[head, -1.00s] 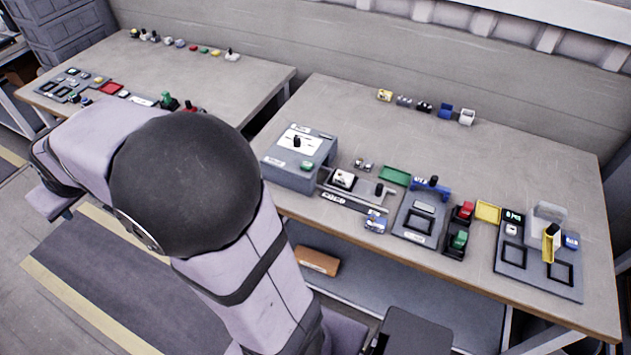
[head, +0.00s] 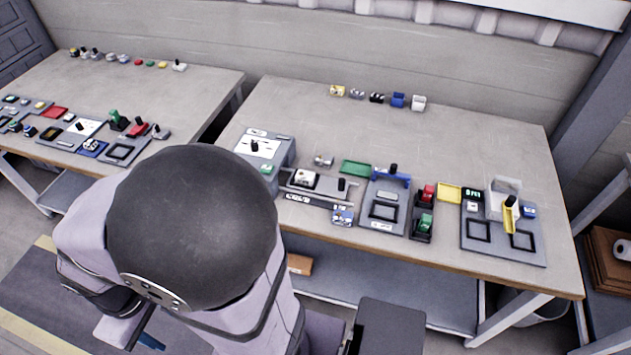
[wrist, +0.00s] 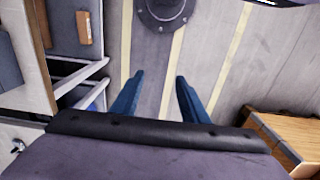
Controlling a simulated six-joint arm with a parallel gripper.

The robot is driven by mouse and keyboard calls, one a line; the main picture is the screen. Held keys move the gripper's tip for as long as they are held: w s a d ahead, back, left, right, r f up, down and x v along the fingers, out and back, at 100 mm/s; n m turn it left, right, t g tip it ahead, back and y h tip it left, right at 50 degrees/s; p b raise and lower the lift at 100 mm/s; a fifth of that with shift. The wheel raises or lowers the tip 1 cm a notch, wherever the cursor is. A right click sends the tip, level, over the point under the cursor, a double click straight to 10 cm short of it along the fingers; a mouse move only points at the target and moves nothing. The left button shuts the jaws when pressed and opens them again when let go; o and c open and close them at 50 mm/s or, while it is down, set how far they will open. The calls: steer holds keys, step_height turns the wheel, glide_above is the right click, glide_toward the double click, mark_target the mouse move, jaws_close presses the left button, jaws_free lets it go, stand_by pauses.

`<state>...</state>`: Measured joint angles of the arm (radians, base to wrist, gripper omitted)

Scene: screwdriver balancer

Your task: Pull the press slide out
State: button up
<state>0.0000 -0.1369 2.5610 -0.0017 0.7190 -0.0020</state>
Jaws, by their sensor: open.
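On the right bench, a grey slide rail (head: 318,196) carries a white-topped block (head: 304,180) and an upright black handle (head: 342,186).
To the right on the bench are a green tray (head: 356,167), red and green switches (head: 424,208) and a panel with a yellow lever (head: 509,214). Several small parts line the back. Another bench (head: 180,95) stands left.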

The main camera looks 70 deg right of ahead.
steer(key=shift+c, duration=0.5)
steer(key=w+d+f+m+h+b, duration=0.15)
steer(key=w+d+m+b, duration=0.4)
steer(key=d, duration=0.85)
steer(key=d+f+m+b, duration=0.15)
steer(key=d+m, duration=0.25)
steer(key=d, duration=0.5)
steer(key=d+f+m+b, duration=0.1)
steer(key=d+f+m, duration=0.1)
steer(key=d+m, duration=0.45)
steer(key=m+g+h+b, duration=0.25)
steer(key=m+b, duration=0.25)
steer(key=m, duration=0.6)
glide_above(342, 180)
steer(key=w+a, duration=0.2)
step_height(342, 180, down, 6)
steer(key=shift+g+y, duration=0.35)
steer(key=shift+y, duration=0.05)
steer(key=shift+p+x, duration=1.25)
steer(key=shift+x, duration=2.55)
